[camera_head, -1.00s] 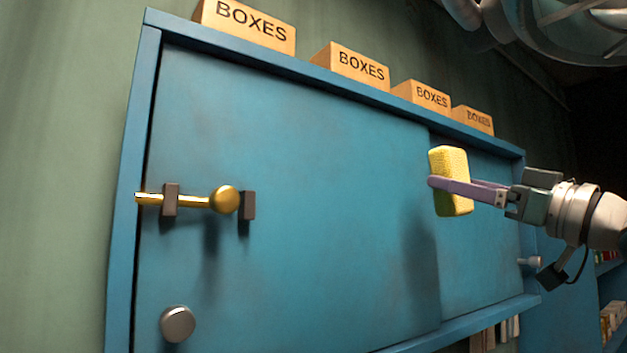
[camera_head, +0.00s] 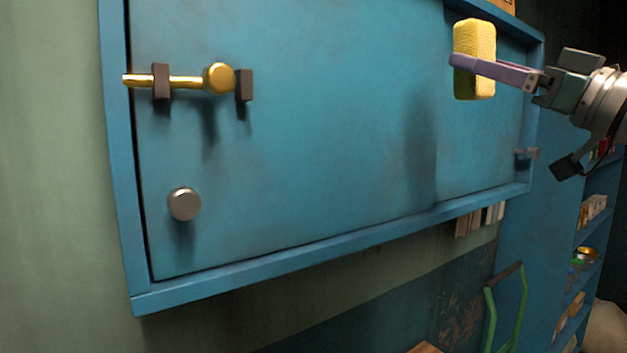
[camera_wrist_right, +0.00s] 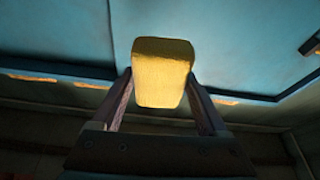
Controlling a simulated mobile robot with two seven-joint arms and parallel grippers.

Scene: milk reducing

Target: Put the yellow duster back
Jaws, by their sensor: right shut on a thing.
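The yellow duster (camera_head: 480,38) is a sponge-like block held upright in my right gripper (camera_head: 472,64), at the upper right of the head view. The purple fingers are shut on it, one across its near face. In the right wrist view the duster (camera_wrist_right: 162,72) sits between the two fingers (camera_wrist_right: 160,92). It is in front of the blue cabinet (camera_head: 330,130), and its shadow seems to fall on the cabinet door. I cannot tell the gap to the door. My left gripper is not in view.
Blue shelves (camera_head: 588,230) with small items stand at far right. A green-framed handle (camera_head: 507,300) is below. The space below the cabinet's left part looks clear.

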